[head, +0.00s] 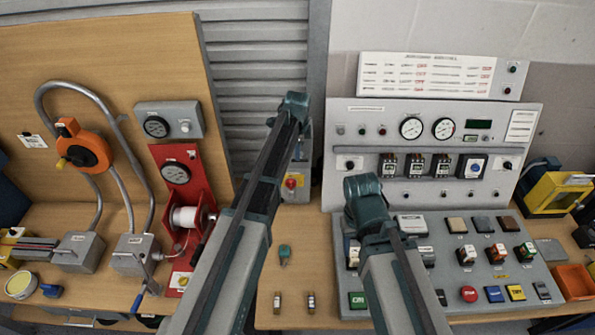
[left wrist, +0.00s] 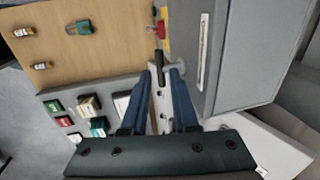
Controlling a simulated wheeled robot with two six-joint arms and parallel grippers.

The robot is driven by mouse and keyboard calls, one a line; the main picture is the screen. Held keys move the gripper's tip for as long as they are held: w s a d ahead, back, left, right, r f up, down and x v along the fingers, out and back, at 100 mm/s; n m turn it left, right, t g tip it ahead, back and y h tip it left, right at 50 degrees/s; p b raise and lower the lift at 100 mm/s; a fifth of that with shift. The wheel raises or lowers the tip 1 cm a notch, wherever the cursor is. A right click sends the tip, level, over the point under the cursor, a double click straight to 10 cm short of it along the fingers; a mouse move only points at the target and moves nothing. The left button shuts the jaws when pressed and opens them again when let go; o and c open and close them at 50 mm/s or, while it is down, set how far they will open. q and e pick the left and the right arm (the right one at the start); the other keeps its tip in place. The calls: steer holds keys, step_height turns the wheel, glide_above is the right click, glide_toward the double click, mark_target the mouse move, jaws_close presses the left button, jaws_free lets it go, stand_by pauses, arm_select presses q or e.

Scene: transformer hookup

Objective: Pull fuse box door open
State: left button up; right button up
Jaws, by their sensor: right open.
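The fuse box (head: 304,145) is a grey box on the back wall, mostly hidden behind my left arm in the head view. A red knob on a yellow plate (head: 291,183) is on its lower front. In the left wrist view, the grey box (left wrist: 252,55) fills the upper right, with a pale strip on its front. A short dark handle (left wrist: 158,68) lies at the fingertips of my left gripper (left wrist: 163,72). I cannot tell whether the fingers press on it. My right gripper (head: 366,192) is over the left part of the control desk, open; its fingertips are hidden.
A sloped control desk (head: 455,222) with several buttons is at the right, below a meter panel (head: 470,115). A teal-handled item (head: 284,252) and two small fuses (head: 311,302) lie on the wooden bench. A red reel stand (head: 172,165) is left of my left arm.

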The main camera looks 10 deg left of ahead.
arm_select(q)
step_height(320, 180, down, 9)
steer(key=w+b, duration=0.1)
steer(key=b, duration=0.7)
steer(key=shift+w+a, duration=0.2)
steer(key=shift+w, duration=0.2)
jaws_close()
stand_by(0.7)
